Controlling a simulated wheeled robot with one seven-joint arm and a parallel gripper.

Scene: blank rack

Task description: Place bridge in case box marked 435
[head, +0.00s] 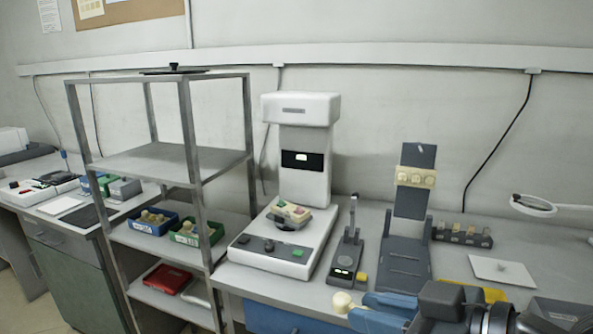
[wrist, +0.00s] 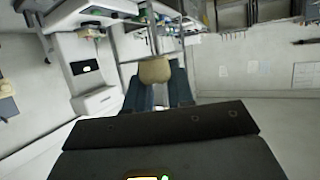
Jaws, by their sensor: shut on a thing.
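My gripper (head: 357,307) is low at the bottom right of the head view, in front of the bench. Its blue fingers are shut on a small cream piece, likely the bridge (head: 342,300), which sticks out at the tips. In the wrist view the tan bridge (wrist: 154,70) sits between the fingertips (wrist: 156,90). A blue case box (head: 143,225) and a green case box (head: 188,239) stand side by side on the rack's middle shelf, holding tan pieces. Both have white front labels, too small to read, so I cannot tell which is 435.
The metal rack (head: 189,125) has upright posts and a bare upper shelf. A red case (head: 166,278) lies on its lower shelf. A white machine (head: 306,155) and a small dark stand (head: 347,257) are on the bench, between the rack and my gripper.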

